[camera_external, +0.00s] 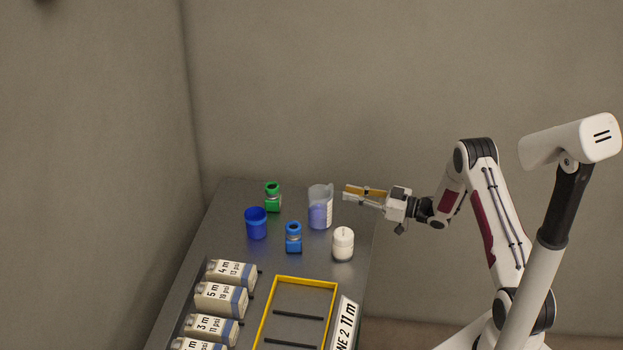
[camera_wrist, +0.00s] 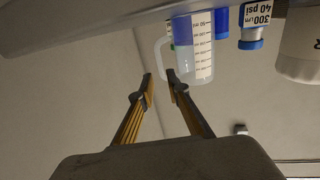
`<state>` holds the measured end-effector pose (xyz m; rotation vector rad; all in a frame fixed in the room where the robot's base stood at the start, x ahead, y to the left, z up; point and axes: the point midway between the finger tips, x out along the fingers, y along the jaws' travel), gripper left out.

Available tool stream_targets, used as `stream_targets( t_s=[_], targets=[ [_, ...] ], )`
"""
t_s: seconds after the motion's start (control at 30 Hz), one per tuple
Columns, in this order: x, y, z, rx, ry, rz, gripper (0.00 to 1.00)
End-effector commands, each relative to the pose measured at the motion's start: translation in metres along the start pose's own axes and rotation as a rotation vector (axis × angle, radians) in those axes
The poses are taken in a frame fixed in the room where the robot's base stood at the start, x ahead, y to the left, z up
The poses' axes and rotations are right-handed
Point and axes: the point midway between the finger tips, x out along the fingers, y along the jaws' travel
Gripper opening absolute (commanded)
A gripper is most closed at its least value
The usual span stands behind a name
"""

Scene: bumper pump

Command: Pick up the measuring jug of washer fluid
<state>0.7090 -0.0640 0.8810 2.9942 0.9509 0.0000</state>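The measuring jug (camera_external: 319,212) is clear with a scale on its side and blue-violet fluid inside. It stands on the grey table among small containers. In the wrist view the jug (camera_wrist: 195,50) appears upside down, with its handle towards my fingers. My gripper (camera_external: 346,193) is just right of the jug, near the height of its upper part. In the wrist view my gripper (camera_wrist: 160,78) has its two fingers apart with nothing held between them. The fingertips appear close to the handle, one overlapping the jug's edge in the picture. I cannot tell whether they touch.
A yellow-rimmed tray (camera_external: 263,318) and several labelled boxes (camera_external: 221,300) are nearer the front.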

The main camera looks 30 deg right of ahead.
Motion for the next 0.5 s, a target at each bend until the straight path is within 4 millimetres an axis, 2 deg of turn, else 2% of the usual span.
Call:
stream_targets(
  t_s=[0.17, 0.5],
  targets=[
    [0.011, -0.001, 0.001, -0.001, 0.0, -0.001, 0.16],
    [0.046, -0.003, 0.003, -0.001, 0.001, -0.001, 0.16]
  ],
)
